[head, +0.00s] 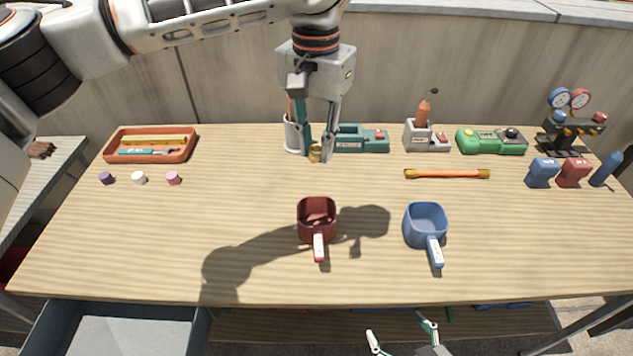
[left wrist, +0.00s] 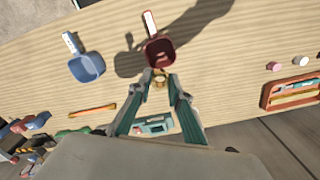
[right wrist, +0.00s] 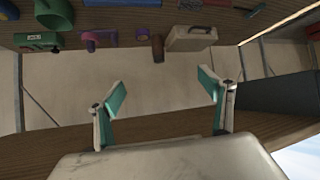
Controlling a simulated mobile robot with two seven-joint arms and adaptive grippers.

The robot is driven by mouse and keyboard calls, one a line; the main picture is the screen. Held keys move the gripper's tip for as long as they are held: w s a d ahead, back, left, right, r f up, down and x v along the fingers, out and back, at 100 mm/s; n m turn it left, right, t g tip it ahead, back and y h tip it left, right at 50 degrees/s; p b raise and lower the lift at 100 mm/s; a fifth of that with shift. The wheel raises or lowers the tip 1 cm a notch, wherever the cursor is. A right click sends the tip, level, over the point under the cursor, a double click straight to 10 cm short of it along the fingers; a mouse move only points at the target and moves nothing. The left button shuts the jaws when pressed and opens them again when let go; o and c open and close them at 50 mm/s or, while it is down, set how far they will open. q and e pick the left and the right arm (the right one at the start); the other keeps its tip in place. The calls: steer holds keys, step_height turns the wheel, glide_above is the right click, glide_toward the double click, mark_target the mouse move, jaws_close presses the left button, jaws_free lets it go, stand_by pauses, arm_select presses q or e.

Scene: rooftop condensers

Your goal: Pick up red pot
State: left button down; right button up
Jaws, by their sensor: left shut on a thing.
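The red pot (head: 317,214) stands upright on the wooden table near the middle, its handle towards the front edge. It also shows in the left wrist view (left wrist: 159,52). My left gripper (head: 316,157) is behind the pot, apart from it, and is shut on a small brass object (left wrist: 159,80). In the head view the brass object (head: 315,152) sits between the fingertips. Whether it touches the table is unclear. My right gripper (head: 402,330) is open and empty below the table's front edge; its spread fingers show in the right wrist view (right wrist: 161,84).
A blue pot (head: 425,222) stands right of the red pot. An orange bar (head: 447,174) lies behind it. An orange tray (head: 151,158) and several small caps are at the left. Several devices line the back right. The table's front left is clear.

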mark_target(319, 230)
steer(key=s+a+r+m+y, duration=0.1)
steer(key=a+r+m+y, duration=0.25)
steer(key=a, duration=0.45)
steer(key=a+r+m+y, duration=0.2)
steer(key=a+r+y, duration=0.15)
steer(key=a, duration=0.45)
steer(key=s+r+m+t, duration=0.2)
steer(key=r+m+t, duration=0.25)
steer(key=r, duration=0.35)
steer(key=s+r+m+t, duration=0.2)
steer(key=r+m+t, duration=0.1)
steer(key=r+m, duration=0.4)
steer(key=w+m+h, duration=0.3)
steer(key=m, duration=0.4)
steer(key=w+m+h, duration=0.3)
steer(key=m, duration=0.4)
steer(key=w+a+m+h, duration=0.1)
steer(key=w+m+h, duration=0.2)
steer(key=m, duration=0.4)
steer(key=shift+w, duration=0.4)
steer(key=shift+w+a+f+m, duration=0.3)
steer(key=shift+a+f+m, duration=0.1)
steer(key=shift+m, duration=0.3)
steer(key=w, duration=0.6)
steer(key=shift+w+a+f, duration=0.1)
steer(key=shift+w+a, duration=0.3)
steer(key=shift+w, duration=1.15)
steer(key=shift+w+a, duration=0.15)
steer(key=shift+w, duration=1.15)
steer(key=shift+c, duration=0.3)
